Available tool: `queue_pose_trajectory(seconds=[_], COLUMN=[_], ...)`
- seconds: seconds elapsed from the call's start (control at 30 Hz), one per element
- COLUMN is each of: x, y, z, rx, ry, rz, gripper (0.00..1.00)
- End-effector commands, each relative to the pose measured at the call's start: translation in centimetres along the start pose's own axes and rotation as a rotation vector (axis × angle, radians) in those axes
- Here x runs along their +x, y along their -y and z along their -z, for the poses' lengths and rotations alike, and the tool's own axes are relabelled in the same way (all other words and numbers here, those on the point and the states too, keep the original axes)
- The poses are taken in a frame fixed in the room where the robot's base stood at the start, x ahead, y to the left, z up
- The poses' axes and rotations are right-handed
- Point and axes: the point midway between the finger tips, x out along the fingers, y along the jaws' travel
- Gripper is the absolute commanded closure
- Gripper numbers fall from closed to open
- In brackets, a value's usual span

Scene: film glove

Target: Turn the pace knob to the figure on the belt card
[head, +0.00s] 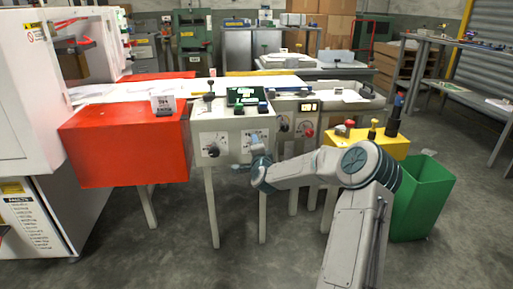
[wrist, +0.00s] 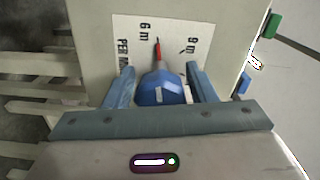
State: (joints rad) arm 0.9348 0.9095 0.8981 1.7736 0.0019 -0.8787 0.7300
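The pace knob (wrist: 162,90) is blue with a red pointer (wrist: 158,50). In the wrist view it stands on a white dial plate (wrist: 172,28) printed with "6 m" and "9 m". The pointer lies between these two figures, nearer "6 m". My gripper (wrist: 161,82) is open, one blue finger on each side of the knob, with small gaps showing. In the head view my gripper (head: 258,160) is at the right dial of the grey panel and hides most of it. A belt card (head: 163,105) stands on the red box; its print is too small to read surely.
Left of my gripper is another dial (head: 213,149) with a dark knob. Further right are a red knob (head: 308,132) and a yellow box (head: 376,140) with upright controls. A red box (head: 125,145) juts out at left. A green bin (head: 422,195) stands at right.

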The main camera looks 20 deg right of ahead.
Motion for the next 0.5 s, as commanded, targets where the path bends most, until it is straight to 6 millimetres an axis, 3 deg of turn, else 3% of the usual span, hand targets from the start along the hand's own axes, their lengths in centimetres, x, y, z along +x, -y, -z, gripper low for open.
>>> queue_pose_trajectory(seconds=[0.33,0.5], x=[-0.1,-1.4], y=[0.0,0.2], z=[0.0,0.1], rx=[0.001,-0.001], ry=[0.0,0.0], rz=[0.0,-0.001], gripper=[0.41,0.41])
